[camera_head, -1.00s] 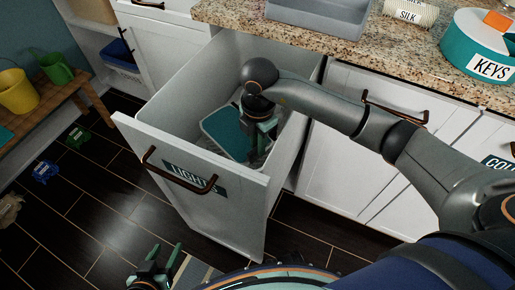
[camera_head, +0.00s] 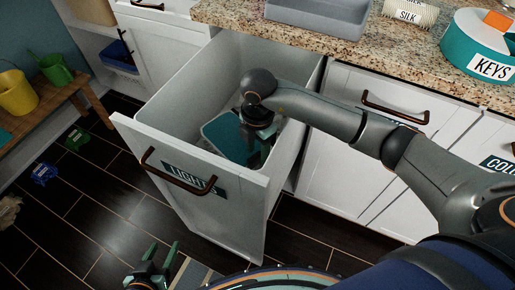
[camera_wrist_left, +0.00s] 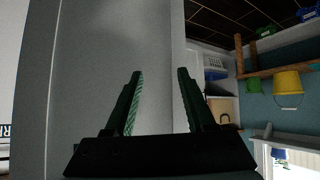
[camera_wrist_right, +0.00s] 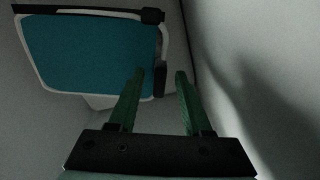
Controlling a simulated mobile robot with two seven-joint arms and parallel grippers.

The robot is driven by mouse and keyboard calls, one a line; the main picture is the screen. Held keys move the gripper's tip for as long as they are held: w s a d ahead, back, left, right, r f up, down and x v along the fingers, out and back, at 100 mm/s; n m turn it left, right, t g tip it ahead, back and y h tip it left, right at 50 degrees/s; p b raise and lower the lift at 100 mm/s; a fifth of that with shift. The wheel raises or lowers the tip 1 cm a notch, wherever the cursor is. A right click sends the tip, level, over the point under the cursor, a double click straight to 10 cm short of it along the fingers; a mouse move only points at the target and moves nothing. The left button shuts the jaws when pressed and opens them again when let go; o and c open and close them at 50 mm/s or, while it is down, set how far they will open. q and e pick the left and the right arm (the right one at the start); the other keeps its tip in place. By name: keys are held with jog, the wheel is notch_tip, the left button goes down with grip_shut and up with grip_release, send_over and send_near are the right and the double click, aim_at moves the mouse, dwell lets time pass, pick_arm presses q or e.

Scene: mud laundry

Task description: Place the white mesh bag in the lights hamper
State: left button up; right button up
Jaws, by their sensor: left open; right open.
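The lights hamper (camera_head: 232,226) is a white pull-out bin, open, with a dark handle and a LIGHTS label on its front. My right gripper (camera_head: 254,160) is down inside it, fingers open. In the right wrist view the open fingers (camera_wrist_right: 155,90) have nothing between them. A teal panel with a white border and a black bar (camera_wrist_right: 85,50) lies in the hamper just beyond the fingers; it also shows in the head view (camera_head: 222,137). I cannot tell if it is part of the white mesh bag; no other bag is clear. My left gripper (camera_head: 155,255) is open and empty outside the hamper front.
A granite counter (camera_head: 400,48) holds a grey tray (camera_head: 318,15), a SILK roll (camera_head: 410,12) and a teal KEYS tin (camera_head: 480,45). Closed white cabinets stand right of the hamper. A wooden bench with buckets (camera_head: 18,95) is at left. The dark floor holds a few small items.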

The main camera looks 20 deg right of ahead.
jog(key=shift+r, duration=0.2)
pick_arm(q)
jog(key=shift+s+d+r+g+p, duration=0.15)
jog(key=shift+d+r+g+p, duration=0.3)
jog(key=shift+p, duration=0.75)
pick_arm(e)
notch_tip(320, 180, up, 12)
pick_arm(q)
jog(key=shift+s+a+f, duration=0.1)
jog(key=shift+s+a, duration=0.1)
pick_arm(e)
jog(key=shift+f, duration=0.1)
pick_arm(q)
jog(key=shift+c, duration=0.2)
